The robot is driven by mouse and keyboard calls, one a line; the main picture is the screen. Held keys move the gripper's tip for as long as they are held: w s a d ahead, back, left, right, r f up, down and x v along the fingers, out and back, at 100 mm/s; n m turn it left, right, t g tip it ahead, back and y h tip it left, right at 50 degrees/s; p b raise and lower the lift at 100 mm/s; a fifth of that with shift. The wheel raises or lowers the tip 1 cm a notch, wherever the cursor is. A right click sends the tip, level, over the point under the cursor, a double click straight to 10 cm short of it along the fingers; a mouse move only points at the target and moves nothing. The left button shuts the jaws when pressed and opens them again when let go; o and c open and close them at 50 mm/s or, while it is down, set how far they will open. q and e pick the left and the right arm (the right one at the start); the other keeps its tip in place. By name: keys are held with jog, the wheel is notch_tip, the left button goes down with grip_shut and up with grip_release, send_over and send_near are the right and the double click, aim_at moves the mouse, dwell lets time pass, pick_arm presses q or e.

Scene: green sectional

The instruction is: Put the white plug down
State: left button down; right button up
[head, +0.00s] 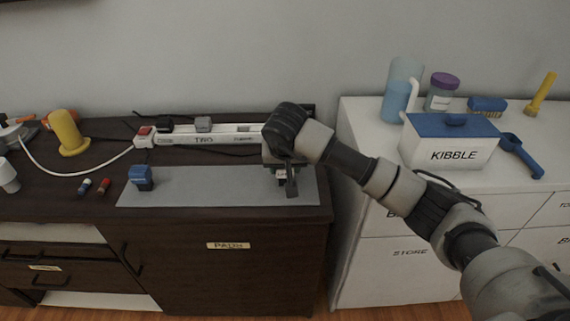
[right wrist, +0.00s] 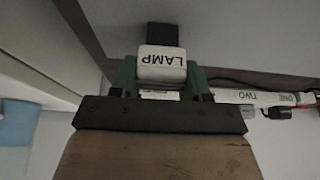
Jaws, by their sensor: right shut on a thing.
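My right gripper (head: 283,182) is over the right end of the grey mat (head: 210,188) in the head view. It is shut on the white plug (head: 281,173), which is mostly hidden there by the gripper. In the right wrist view the plug (right wrist: 161,66) shows its LAMP label upside down, between the green fingers of the gripper (right wrist: 160,80). I cannot tell whether the plug touches the mat. My left gripper is not in view.
A white power strip (head: 218,133) with several plugs lies behind the mat. A blue block (head: 141,178) stands at the mat's left end. A yellow object (head: 69,134) stands farther left. A white KIBBLE box (head: 447,152) stands on the white cabinet to the right. The mat's middle is clear.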

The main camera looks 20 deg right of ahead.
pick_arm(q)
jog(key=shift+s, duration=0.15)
pick_arm(e)
jog(key=shift+f, duration=0.15)
jog(key=o, duration=0.9)
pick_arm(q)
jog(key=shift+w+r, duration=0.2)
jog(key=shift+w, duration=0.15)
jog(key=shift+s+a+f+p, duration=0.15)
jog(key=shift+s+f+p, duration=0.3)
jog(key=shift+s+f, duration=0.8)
pick_arm(e)
jog(key=v, duration=1.2)
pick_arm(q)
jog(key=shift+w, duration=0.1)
